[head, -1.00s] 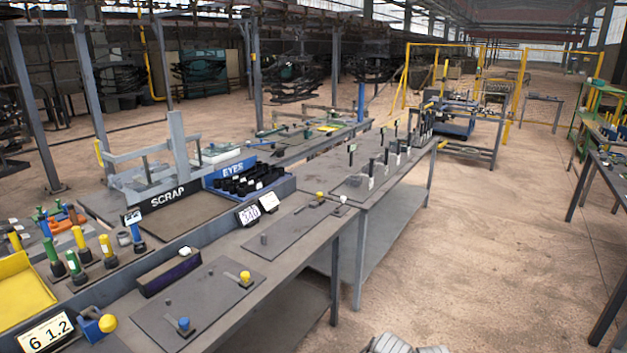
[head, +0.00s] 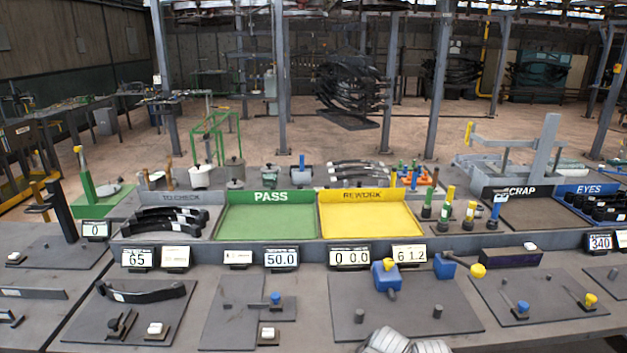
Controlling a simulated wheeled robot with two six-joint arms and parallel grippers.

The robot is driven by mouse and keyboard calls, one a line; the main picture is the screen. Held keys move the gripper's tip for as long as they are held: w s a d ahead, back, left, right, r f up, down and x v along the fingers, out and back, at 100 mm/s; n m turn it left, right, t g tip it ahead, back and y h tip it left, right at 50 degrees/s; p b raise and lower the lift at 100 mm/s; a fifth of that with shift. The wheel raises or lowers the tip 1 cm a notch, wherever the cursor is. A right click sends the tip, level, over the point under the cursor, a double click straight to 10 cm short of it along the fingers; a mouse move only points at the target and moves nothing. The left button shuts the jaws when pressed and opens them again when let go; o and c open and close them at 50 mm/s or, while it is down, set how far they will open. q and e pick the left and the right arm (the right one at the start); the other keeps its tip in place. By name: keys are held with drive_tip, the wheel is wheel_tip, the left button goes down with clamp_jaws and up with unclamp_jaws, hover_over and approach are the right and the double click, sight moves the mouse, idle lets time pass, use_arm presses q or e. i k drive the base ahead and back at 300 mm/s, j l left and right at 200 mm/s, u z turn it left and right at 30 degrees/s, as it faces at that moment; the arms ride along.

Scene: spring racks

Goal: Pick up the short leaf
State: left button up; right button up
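Dark curved leaves (head: 165,225) with pale labels lie stacked in the grey TO CHECK tray (head: 205,232). A single dark curved leaf (head: 142,292) with a small white label lies on a dark fixture plate at the front left. More curved leaves (head: 362,168) lie behind the yellow tray. I cannot tell for certain which of these is the short leaf. Neither of my grippers shows; only a pale ribbed part of my own body is at the bottom edge.
The green PASS tray (head: 268,222) and the yellow REWORK tray (head: 370,220) are empty. The SCRAP tray (head: 520,214) looks empty; the blue EYES bin (head: 590,207) holds dark pieces. Displays, yellow-capped gauges (head: 447,208) and a blue clamp (head: 386,276) stand along the bench.

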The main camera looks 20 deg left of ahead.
sight(127, 230)
drive_tip(key=j+u, duration=1.25)
drive_tip(key=j, duration=0.15)
